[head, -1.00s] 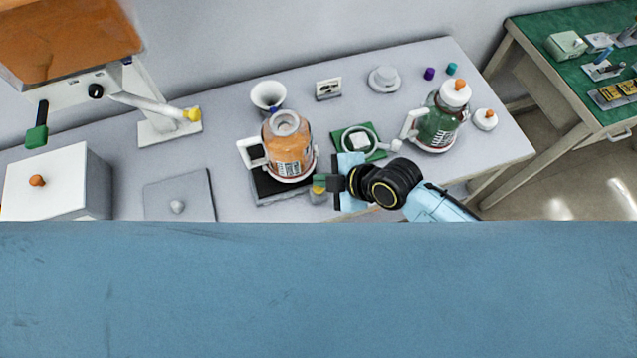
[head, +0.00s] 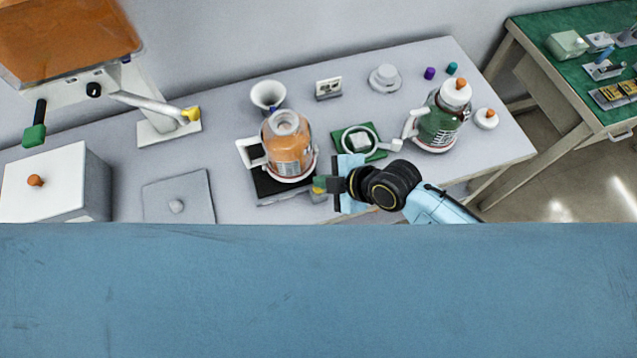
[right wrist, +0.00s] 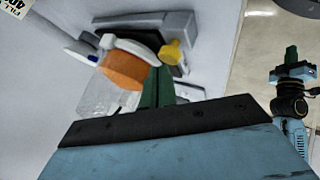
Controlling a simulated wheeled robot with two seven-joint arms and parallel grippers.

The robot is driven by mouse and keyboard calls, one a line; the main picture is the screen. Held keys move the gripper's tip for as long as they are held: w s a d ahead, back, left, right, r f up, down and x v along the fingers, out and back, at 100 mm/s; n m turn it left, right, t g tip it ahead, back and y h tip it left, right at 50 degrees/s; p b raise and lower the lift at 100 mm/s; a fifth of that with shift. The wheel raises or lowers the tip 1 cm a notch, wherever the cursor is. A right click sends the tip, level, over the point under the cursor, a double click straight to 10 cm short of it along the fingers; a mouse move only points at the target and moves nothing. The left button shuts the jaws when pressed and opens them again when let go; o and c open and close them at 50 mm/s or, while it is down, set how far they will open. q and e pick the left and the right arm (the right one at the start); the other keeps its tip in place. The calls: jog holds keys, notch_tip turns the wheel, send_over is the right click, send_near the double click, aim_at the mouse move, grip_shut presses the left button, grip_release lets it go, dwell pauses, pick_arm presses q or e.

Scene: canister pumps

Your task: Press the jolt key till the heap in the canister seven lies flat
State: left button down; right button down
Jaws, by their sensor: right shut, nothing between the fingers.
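A clear canister with orange contents (head: 285,146) and a white handle stands on a dark jolt base (head: 268,188). Its label is blurred and I cannot read a seven. The right wrist view shows the orange contents (right wrist: 125,68) and the clear upper part; I cannot tell whether the heap is flat. A yellow key (head: 319,184) sits at the base's right front corner, and shows as a yellow knob (right wrist: 172,50) in the right wrist view. My right gripper (head: 322,185) is shut and empty at the key; contact is unclear. My left gripper (right wrist: 291,70) shows small at the right wrist view's right edge.
A canister with green contents (head: 440,125) stands at the right. Between them is a green-based dish (head: 372,153). A white funnel (head: 268,94) stands behind. A white box (head: 45,180) and grey plate (head: 180,198) are left. A blue surface (head: 318,290) hides the foreground.

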jog(key=shift+f+b, duration=0.5)
jog(key=shift+f, duration=0.25)
dwell(0.4)
jog(key=shift+r, duration=0.15)
jog(key=shift+r+p, duration=1.05)
jog(key=shift+p, duration=0.1)
notch_tip(320, 180, up, 5)
jog(key=p, duration=0.4)
jog(key=shift+p, duration=0.4)
jog(key=shift+s, duration=0.1)
